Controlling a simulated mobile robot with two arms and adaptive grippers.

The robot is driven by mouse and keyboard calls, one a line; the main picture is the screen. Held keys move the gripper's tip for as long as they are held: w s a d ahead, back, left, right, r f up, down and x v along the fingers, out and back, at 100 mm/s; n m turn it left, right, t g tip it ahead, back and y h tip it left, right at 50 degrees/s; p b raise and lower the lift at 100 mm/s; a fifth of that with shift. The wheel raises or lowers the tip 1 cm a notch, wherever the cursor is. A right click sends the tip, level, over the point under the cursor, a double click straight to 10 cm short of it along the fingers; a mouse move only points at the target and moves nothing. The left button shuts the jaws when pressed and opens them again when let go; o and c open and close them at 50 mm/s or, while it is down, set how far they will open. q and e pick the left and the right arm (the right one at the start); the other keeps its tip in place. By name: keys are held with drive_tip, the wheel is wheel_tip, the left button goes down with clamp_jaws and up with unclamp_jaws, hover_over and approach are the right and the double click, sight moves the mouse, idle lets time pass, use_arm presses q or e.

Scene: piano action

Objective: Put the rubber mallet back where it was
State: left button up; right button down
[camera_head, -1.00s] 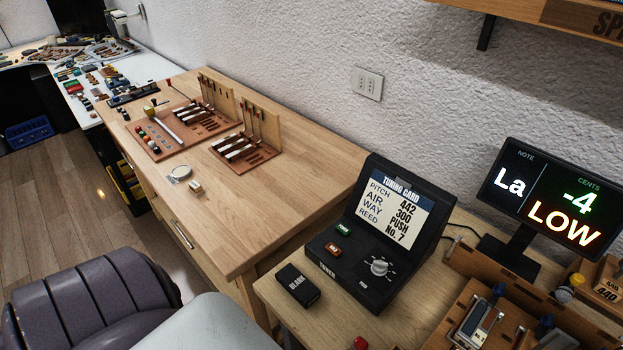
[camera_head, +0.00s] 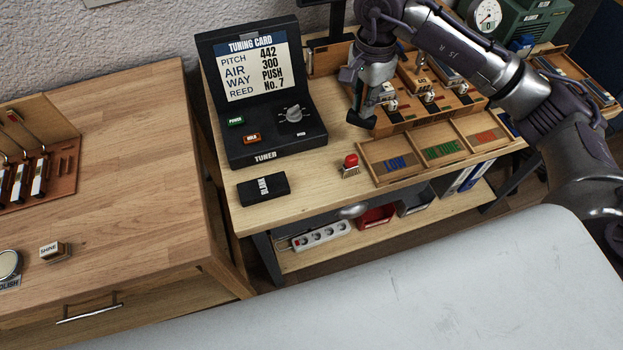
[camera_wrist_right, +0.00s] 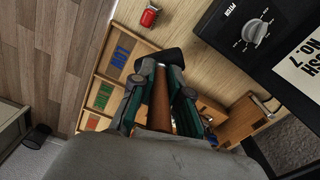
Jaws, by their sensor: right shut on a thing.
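My right gripper (camera_head: 374,98) is above the right-hand bench, pointing down beside the tuner. It is shut on the rubber mallet, whose black head (camera_head: 360,120) shows just below the fingers. In the right wrist view, the fingers (camera_wrist_right: 160,82) close around the mallet's brown handle (camera_wrist_right: 160,104), and the black head (camera_wrist_right: 172,55) sticks out beyond the fingertips. Most of the handle is hidden in the head view. I cannot tell whether the mallet touches the bench or the wooden tray beside it. My left gripper is out of view.
The black tuner (camera_head: 262,95) stands left of the mallet. A wooden rack (camera_head: 412,112) with reed parts lies to the right. The bench front holds a black box (camera_head: 263,188).

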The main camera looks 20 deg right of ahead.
drive_tip(key=shift+a+f+m, duration=0.15)
drive_tip(key=shift+f+m, duration=0.15)
drive_tip(key=shift+m, duration=0.1)
drive_tip(key=s+a+f+p, duration=0.1)
drive_tip(key=a+f+p, duration=0.1)
drive_tip(key=a+f, duration=0.1)
drive_tip(key=s+a+f+p, duration=0.1)
drive_tip(key=a+f+p, duration=0.1)
drive_tip(key=a+f, duration=0.1)
drive_tip(key=s+a+f+p, duration=0.1)
drive_tip(key=a+f+p, duration=0.1)
drive_tip(key=a+f, duration=0.2)
drive_tip(key=shift+s+a, duration=0.1)
drive_tip(key=shift+s, duration=0.05)
drive_tip(key=shift+f, duration=0.25)
drive_tip(key=shift+f, duration=0.1)
